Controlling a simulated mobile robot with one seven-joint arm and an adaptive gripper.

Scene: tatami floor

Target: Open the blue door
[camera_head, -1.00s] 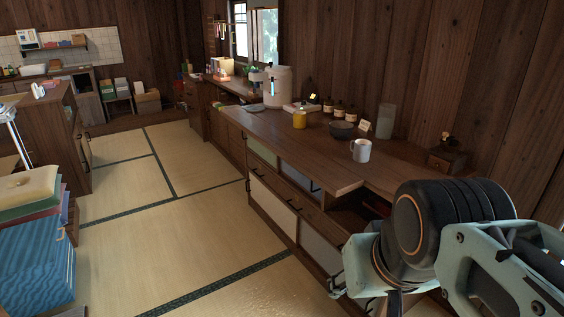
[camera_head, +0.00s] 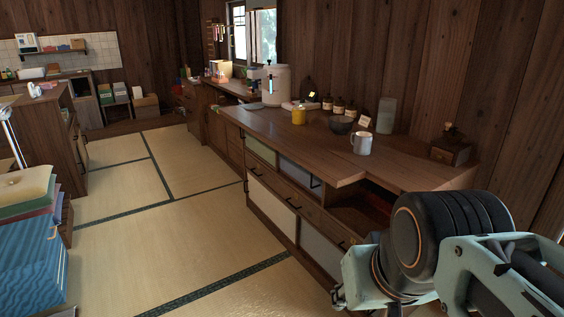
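A long wooden counter cabinet (camera_head: 345,182) stands along the right wall, with coloured front panels. A blue-grey panel (camera_head: 298,177) sits in the upper row, right of a green panel (camera_head: 261,150), and looks closed. A dark handle (camera_head: 316,184) is near its right end. Below are a cream panel (camera_head: 271,205) and a pale grey-blue panel (camera_head: 320,249), also closed. My gripper (camera_head: 338,297) is low in the picture, in front of the cabinet's near end and below the blue-grey panel. My arm's wrist hides most of it, so its fingers are unclear.
A white mug (camera_head: 362,143), a dark bowl (camera_head: 341,125), a yellow jar (camera_head: 299,117) and a white canister (camera_head: 276,86) stand on the counter. A blue box stack (camera_head: 28,262) is at the left. The tatami floor (camera_head: 170,240) between them is clear.

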